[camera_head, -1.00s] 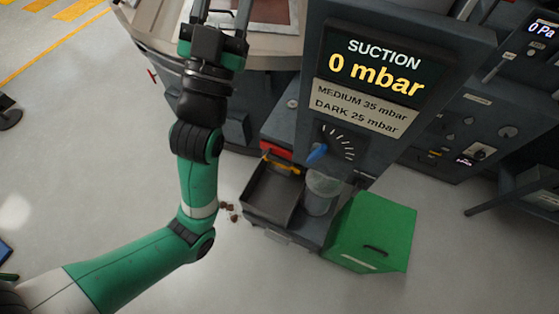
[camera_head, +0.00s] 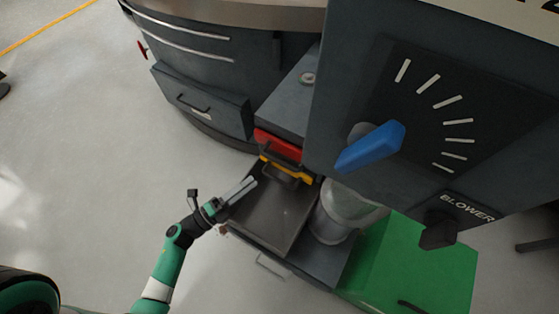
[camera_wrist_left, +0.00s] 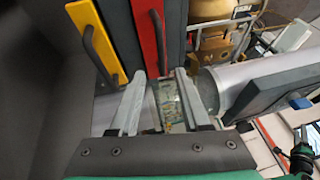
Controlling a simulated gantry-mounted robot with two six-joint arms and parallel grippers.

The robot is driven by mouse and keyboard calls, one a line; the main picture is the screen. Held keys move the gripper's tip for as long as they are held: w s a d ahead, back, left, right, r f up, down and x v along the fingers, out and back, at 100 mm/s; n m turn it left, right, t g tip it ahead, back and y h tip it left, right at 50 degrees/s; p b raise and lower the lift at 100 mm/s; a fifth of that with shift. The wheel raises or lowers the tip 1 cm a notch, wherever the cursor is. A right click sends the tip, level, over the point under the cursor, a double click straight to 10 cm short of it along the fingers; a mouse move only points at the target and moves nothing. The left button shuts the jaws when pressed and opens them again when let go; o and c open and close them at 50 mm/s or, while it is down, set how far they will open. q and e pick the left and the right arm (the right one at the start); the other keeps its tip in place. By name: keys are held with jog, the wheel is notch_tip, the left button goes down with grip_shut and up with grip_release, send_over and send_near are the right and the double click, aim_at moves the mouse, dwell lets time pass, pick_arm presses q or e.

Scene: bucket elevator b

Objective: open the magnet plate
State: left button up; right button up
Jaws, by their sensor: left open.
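A red plate (camera_head: 278,145) and a yellow plate (camera_head: 287,169) sit one above the other at the back of a dark tray, below the dial cabinet. Both have dark handles; I cannot tell which is the magnet plate. In the left wrist view, the yellow plate (camera_wrist_left: 95,40) and the red plate (camera_wrist_left: 149,30) stand side by side, handles facing me. My left gripper (camera_head: 250,184) is open over the tray's left edge, short of the plates. In the left wrist view, its fingers (camera_wrist_left: 160,78) point toward the red plate's end and hold nothing. My right gripper is out of view.
The dark tray (camera_head: 270,215) lies below the plates, with a clear cylinder (camera_head: 338,212) to its right. A green box (camera_head: 415,265) stands further right. A blue knob (camera_head: 370,147) juts from the cabinet above. The floor at left is clear.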

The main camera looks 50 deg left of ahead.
aim_at(279, 161)
pick_arm(q)
jog(key=w, duration=0.3)
jog(key=w+r+b, duration=0.1)
jog(key=w, duration=0.3)
jog(key=w+d+r+b, duration=0.1)
jog(key=w, duration=0.3)
jog(key=shift+w, duration=0.1)
jog(key=shift+a, duration=0.1)
grip_shut()
jog(key=shift+r, duration=0.1)
dwell(0.8)
